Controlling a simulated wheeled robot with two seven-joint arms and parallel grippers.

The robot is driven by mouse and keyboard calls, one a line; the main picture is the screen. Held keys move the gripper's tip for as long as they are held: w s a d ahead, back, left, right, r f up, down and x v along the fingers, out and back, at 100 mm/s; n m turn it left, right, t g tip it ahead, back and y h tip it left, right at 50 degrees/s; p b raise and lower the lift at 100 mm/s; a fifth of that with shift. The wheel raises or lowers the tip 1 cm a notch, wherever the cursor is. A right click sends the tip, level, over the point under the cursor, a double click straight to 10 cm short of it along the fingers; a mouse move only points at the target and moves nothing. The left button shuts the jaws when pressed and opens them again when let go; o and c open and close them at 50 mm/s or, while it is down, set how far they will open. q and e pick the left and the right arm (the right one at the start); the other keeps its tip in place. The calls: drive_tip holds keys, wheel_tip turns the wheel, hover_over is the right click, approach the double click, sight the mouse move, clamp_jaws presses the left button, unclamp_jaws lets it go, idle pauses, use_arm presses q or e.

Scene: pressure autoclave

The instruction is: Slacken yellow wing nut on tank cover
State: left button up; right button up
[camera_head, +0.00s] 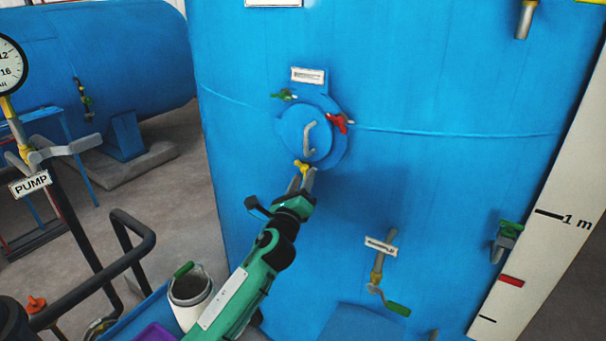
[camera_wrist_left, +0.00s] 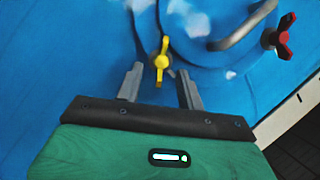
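The yellow wing nut (camera_head: 302,165) sits at the lower edge of the round blue tank cover (camera_head: 322,131). In the left wrist view the yellow wing nut (camera_wrist_left: 161,58) stands upright just ahead of my fingertips, between their lines. My left gripper (camera_head: 301,180) is open, its two grey fingers spread just below the nut; it also shows in the left wrist view (camera_wrist_left: 159,80). I cannot tell whether a finger touches the nut. A red wing nut (camera_head: 338,123) is at the cover's right, a green one (camera_head: 285,95) at its upper left. My right gripper is not in view.
A grey handle (camera_head: 309,137) sticks out from the cover. Below right, a pipe with a green-handled valve (camera_head: 396,308) juts from the blue tank (camera_head: 420,180). A white container (camera_head: 190,290) and black rail (camera_head: 100,275) stand at lower left.

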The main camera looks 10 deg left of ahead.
use_arm(q)
drive_tip(key=shift+w+r, duration=0.2)
drive_tip(key=shift+w, duration=0.4)
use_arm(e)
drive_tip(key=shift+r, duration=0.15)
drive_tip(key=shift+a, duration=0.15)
